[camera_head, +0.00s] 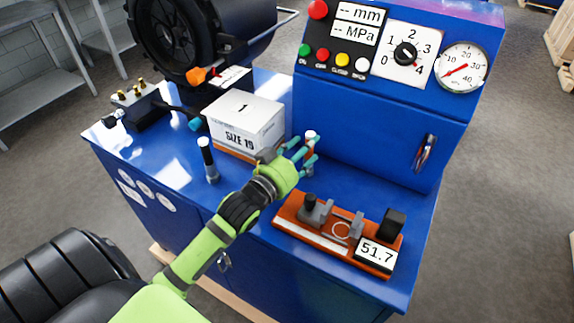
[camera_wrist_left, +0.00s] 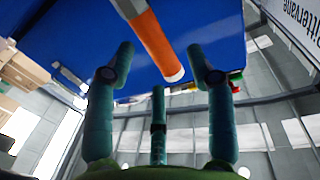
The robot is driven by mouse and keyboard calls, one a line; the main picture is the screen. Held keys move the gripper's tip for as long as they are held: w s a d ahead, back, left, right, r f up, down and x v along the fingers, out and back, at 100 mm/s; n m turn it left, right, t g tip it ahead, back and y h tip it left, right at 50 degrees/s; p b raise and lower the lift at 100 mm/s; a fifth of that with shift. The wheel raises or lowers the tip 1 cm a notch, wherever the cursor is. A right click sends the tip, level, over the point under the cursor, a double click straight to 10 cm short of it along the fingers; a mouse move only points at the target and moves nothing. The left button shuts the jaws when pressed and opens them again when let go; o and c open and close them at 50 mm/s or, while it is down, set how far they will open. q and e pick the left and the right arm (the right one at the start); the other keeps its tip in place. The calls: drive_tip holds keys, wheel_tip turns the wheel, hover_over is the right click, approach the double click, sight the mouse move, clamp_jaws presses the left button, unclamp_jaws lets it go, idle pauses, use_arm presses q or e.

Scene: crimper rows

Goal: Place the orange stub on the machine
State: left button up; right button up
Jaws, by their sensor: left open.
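The orange stub (camera_head: 309,139) stands upright on the blue bench top, with a pale upper end. In the left wrist view the stub (camera_wrist_left: 155,40) shows as an orange rod with a pale end, lying in the gap between the finger tips. My left gripper (camera_head: 304,153) has a green palm and teal fingers; it is spread open beside the stub and partly hides it. In the left wrist view its fingers (camera_wrist_left: 160,62) are apart; I cannot tell whether any touches the stub. The machine (camera_head: 370,140) is blue, with a big round black head (camera_head: 172,38) at back left. My right gripper is not in view.
A white box (camera_head: 245,118) marked SIZE 19 stands left of the gripper. A black stub (camera_head: 206,152) stands upright in front of it. An orange gauge fixture (camera_head: 310,232) reading 51.7 lies at front right. Buttons, a dial (camera_head: 405,54) and a gauge (camera_head: 461,67) sit on the panel.

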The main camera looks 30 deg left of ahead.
use_arm(q)
drive_tip(key=s+b, duration=0.1)
drive_tip(key=s, duration=0.8)
drive_tip(key=shift+a, duration=0.35)
